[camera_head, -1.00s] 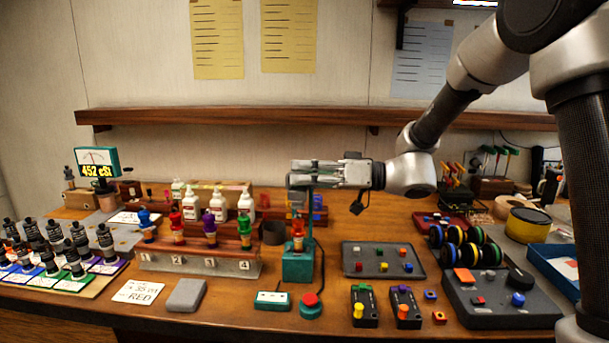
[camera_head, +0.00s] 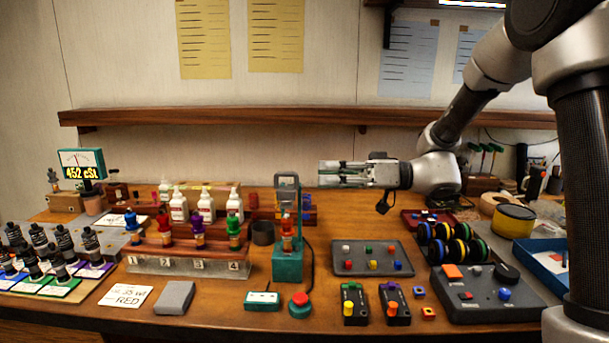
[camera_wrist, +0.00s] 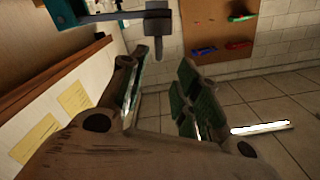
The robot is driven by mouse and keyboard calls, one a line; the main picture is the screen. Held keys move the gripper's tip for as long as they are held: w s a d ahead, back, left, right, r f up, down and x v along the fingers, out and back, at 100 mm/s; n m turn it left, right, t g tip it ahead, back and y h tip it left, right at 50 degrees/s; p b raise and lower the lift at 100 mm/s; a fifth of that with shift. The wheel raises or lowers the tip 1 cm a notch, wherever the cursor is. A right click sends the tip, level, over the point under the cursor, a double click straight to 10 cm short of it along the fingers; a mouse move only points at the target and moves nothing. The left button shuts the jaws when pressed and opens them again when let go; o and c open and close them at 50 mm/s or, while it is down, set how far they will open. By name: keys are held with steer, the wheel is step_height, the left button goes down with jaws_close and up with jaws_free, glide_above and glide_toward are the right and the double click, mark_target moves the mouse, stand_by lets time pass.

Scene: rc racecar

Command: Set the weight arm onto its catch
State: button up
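In the wrist view, a grey arm (camera_wrist: 105,17) runs from a teal part at upper left to a grey block (camera_wrist: 158,22) with a peg hanging down. I take this to be the weight arm; I cannot make out the catch. My gripper (camera_head: 323,174) is right of the frame, apart from it and about level with its top. Its fingers are parted and empty in the wrist view (camera_wrist: 161,82).
A rack with several coloured-topped bottles (camera_head: 160,264) stands left of the device. A red button (camera_head: 300,299) and a small teal box (camera_head: 262,300) lie in front. The air around my gripper is clear.

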steer(key=d, duration=0.4)
